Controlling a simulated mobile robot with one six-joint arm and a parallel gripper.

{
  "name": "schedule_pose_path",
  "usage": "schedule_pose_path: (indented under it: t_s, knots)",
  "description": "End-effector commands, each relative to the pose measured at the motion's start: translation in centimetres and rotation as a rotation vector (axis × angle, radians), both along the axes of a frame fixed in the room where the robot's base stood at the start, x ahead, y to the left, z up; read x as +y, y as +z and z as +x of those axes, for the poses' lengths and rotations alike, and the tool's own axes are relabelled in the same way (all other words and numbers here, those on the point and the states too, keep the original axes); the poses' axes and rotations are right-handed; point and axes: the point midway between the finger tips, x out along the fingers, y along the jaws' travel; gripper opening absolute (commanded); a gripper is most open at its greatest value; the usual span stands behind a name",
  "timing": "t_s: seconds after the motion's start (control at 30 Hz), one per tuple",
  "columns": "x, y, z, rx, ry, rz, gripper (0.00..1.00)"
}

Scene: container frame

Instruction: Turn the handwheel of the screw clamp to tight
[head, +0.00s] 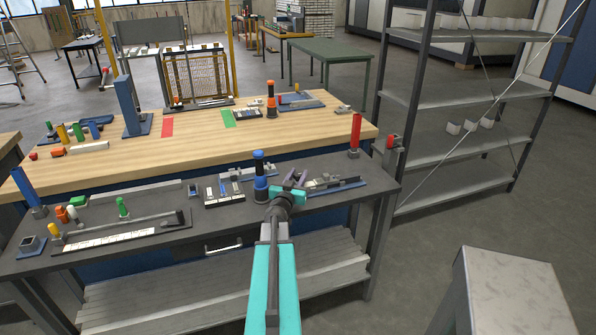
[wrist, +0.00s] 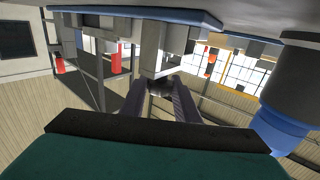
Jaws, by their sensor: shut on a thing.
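The screw clamp (head: 338,184) is a low set of grey blocks on a blue base plate on the dark front bench. It lies just right of my gripper (head: 296,179) in the head view. In the wrist view the picture is upside down, and the clamp's grey blocks (wrist: 165,45) hang from the blue plate at the top. My gripper's two dark purple fingers (wrist: 160,92) are shut on a small dark part at the clamp's near end, which appears to be the handwheel (wrist: 159,88). The fingers hide most of it, so its turn position cannot be told.
A dark post with blue bands (head: 260,178) stands close left of my gripper; it looms at the right in the wrist view (wrist: 300,80). A red cylinder (head: 355,133) stands at the bench's back right corner. A tray of parts (head: 224,194) lies further left.

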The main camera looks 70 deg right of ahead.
Motion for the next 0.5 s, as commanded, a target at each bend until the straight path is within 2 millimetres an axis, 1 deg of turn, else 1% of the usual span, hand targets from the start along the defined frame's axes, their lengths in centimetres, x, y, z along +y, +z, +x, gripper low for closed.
schedule_pose_path:
  t_s: [0.03,0.5]
  knots:
    - [-0.15,0.56,0.32,0.001,-0.003,-0.002,0.06]
    - [-0.17,0.69,0.36,0.002,-0.077,-0.005,0.06]
